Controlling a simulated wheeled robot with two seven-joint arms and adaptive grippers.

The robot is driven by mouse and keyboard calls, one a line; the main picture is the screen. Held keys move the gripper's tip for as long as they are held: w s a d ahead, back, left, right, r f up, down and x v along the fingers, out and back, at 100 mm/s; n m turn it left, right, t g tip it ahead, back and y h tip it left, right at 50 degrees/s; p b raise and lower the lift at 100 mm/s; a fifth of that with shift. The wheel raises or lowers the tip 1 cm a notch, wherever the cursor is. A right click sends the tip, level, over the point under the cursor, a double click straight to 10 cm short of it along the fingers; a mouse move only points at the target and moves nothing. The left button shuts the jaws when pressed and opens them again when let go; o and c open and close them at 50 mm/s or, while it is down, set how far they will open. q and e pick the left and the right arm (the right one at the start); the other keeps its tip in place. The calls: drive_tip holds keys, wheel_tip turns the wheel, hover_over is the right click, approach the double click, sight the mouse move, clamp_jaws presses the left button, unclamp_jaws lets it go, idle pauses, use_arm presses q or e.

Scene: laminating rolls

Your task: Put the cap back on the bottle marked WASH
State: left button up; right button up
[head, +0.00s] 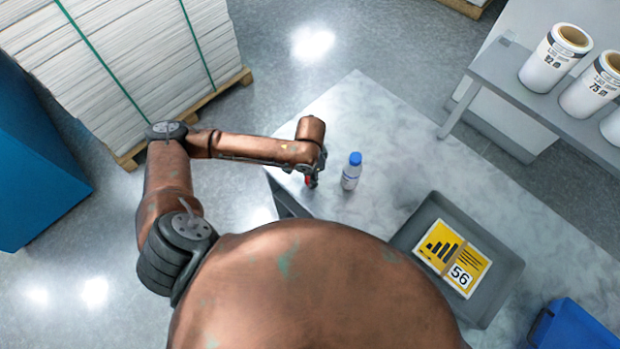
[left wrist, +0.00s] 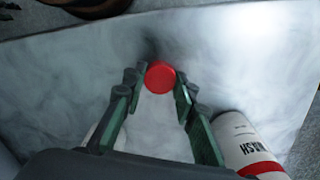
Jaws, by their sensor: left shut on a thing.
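My left gripper (left wrist: 158,85) is shut on a round red cap (left wrist: 160,75), held between its fingertips above the table. A white bottle marked WASH (left wrist: 236,139), with a red band, is at the lower right of the left wrist view, beside the fingers and apart from the cap. Part of it is cut off by the frame. In the head view my left gripper (head: 311,180) is at the table's left part, with a bit of red at its fingers. A small bottle with a blue cap (head: 351,171) stands upright just right of it. My right gripper is not in view.
A grey tray (head: 408,236) holding a yellow and white card marked 56 (head: 452,257) is on the marble table (head: 390,130). A blue bin (head: 575,325) is at the lower right. White rolls (head: 550,62) stand on a shelf at the upper right. The table's far part is clear.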

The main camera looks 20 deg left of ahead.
use_arm(q)
drive_tip(key=shift+r, duration=0.5)
wheel_tip(320, 180, up, 2)
drive_tip(key=shift+r, duration=0.1)
drive_tip(key=s+r+p, duration=1)
drive_tip(key=s+p, duration=0.4)
drive_tip(key=shift+a+p, duration=0.4)
drive_tip(key=shift+f, duration=0.1)
